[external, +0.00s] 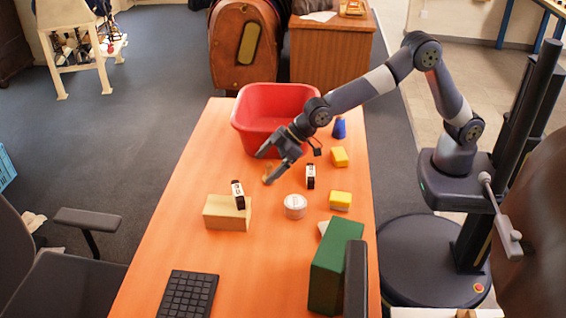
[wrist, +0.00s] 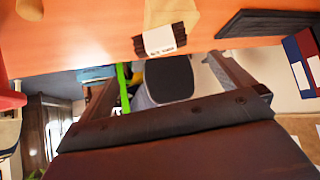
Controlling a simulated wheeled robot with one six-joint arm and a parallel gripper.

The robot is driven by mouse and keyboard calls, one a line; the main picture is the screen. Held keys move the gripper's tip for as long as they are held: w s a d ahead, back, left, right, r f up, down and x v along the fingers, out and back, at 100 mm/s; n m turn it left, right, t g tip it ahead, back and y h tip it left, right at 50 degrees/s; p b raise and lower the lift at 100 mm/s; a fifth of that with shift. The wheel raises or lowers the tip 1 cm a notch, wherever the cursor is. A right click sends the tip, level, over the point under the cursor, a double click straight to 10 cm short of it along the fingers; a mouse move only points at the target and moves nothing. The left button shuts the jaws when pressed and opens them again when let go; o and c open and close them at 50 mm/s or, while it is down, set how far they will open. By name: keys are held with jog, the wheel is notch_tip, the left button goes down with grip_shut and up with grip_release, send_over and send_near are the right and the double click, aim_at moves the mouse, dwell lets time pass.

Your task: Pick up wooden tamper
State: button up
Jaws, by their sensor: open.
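A small brown wooden piece (external: 267,178), which looks like the wooden tamper, is on the orange table by my gripper's fingertips in the external view. It is partly hidden by a finger, so its shape is unclear. A brown rounded thing (wrist: 30,9) at the top left edge of the wrist view may be the same piece, cut off by the frame. My gripper (external: 266,167) is open and tilted down over the table, in front of the red tub. Nothing shows between its fingers. I cannot tell whether a finger touches the wooden piece.
The red tub (external: 250,129) stands behind my gripper. A beige block (external: 226,214) with a dark labelled bundle (external: 238,195), a white tin (external: 295,206), another dark labelled bundle (external: 310,176), yellow blocks (external: 340,200) and a green box (external: 330,277) stand nearby. A keyboard (external: 188,294) lies in front.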

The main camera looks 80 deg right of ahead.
jog(key=shift+c, duration=0.6)
jog(key=c, duration=1)
jog(key=m+t+h+b, duration=0.15)
jog(key=t+b, duration=0.25)
jog(key=b, duration=0.7)
send_near(270, 164)
jog(key=shift+m+y, duration=0.25)
jog(key=shift+m, duration=0.2)
jog(key=x, duration=0.6)
jog(key=shift+w+f, duration=0.25)
jog(key=shift+f, duration=0.05)
jog(key=shift+w+a+f, duration=0.1)
jog(key=shift+w+f, duration=0.15)
jog(key=shift+w, duration=0.4)
